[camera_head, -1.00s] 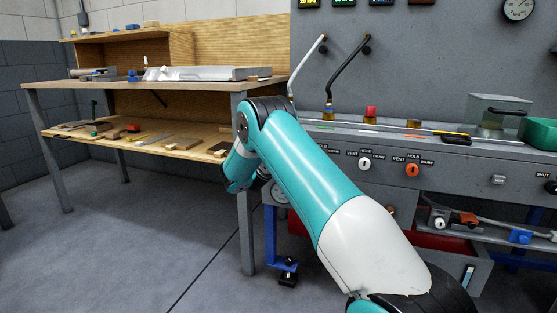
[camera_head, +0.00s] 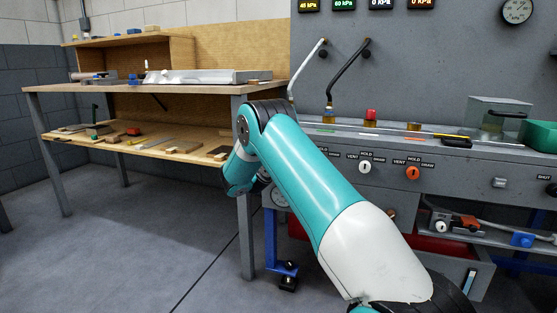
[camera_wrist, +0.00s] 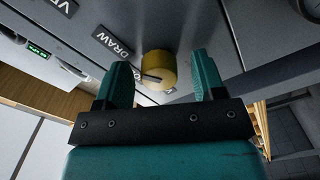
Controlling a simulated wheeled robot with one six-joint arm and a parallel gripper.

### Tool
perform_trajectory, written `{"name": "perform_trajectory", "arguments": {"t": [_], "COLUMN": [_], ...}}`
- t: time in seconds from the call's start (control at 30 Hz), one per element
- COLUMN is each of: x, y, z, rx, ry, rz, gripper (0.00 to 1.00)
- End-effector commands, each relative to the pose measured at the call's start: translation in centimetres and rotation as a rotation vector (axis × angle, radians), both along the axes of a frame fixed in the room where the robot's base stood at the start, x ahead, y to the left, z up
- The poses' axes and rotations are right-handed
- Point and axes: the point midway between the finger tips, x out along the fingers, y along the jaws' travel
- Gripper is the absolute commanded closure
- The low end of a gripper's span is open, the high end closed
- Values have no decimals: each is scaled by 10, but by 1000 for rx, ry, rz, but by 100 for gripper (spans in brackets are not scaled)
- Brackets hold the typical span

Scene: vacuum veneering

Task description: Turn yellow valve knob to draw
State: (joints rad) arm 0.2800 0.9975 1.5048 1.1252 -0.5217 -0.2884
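The yellow valve knob (camera_wrist: 160,66) sits on the grey panel in the wrist view, with a dark mark on its lower left side. A black DRAW label (camera_wrist: 112,43) is up and left of it. My gripper (camera_wrist: 161,60) is open, with one teal finger on each side of the knob in the picture. Gaps show between knob and both fingers; I cannot tell how deep the fingers reach around it. In the head view my arm hides the yellow knob and my fingers.
A white knob (camera_head: 365,167) and an orange knob (camera_head: 413,173) are on the same panel to the right, with VENT, HOLD and DRAW labels. A wooden bench (camera_head: 75,88) stands at the left. Two hose levers and a red knob (camera_head: 370,114) rise above the panel.

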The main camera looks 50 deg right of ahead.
Motion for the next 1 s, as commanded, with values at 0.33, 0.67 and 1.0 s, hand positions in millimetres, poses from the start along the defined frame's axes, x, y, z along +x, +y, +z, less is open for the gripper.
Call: {"name": "perform_trajectory", "arguments": {"t": [0.33, 0.67, 1.0], "x": [-5, -35, -60], "y": [15, 90, 148], "z": [2, 3, -6], "rx": [0, -1, -2], "ry": [1, 6, -5], "rz": [2, 6, 1], "gripper": [37, 37, 37]}}
